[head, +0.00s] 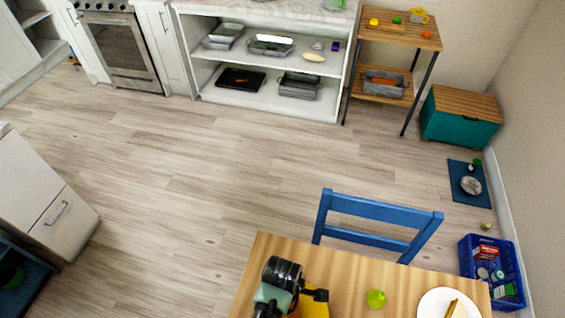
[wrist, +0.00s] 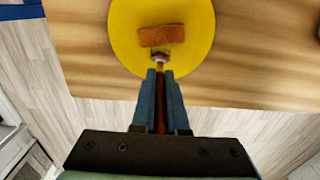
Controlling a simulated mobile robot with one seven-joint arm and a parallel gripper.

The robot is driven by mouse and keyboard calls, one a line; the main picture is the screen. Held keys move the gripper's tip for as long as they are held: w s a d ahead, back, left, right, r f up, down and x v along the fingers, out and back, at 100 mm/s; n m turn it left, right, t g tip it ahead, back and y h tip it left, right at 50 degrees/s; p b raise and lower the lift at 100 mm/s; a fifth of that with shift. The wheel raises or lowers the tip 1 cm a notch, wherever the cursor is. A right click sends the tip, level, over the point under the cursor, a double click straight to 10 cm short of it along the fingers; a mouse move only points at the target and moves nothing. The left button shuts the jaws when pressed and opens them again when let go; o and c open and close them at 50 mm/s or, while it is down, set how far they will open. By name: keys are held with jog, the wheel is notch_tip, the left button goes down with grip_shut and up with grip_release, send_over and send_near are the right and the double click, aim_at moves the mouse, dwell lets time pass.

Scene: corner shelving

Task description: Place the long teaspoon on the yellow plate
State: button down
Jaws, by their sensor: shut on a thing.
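The yellow plate (wrist: 190,50) lies on the wooden table and fills the top middle of the wrist view, with a brown block-shaped piece (wrist: 161,36) on it. In the head view the yellow plate (head: 315,309) shows only in part, behind my arm. My gripper (wrist: 160,76) is shut on the long teaspoon (wrist: 160,62). A small metallic end of it shows just beyond the fingertips, over the plate's near edge. A dark reddish strip shows between the fingers. Whether the spoon touches the plate cannot be told. In the head view my gripper (head: 321,295) hides the spoon.
On the wooden table (head: 350,270) a green fruit (head: 376,298) sits right of the yellow plate. Farther right is a white plate (head: 434,304) with a brown piece on it. A blue chair (head: 380,233) stands at the table's far edge. The floor beyond is mostly clear.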

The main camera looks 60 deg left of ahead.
jog(key=shift+f, duration=0.65)
jog(key=shift+f, duration=0.2)
jog(key=c, duration=0.9)
grip_release()
jog(key=shift+c, duration=0.2)
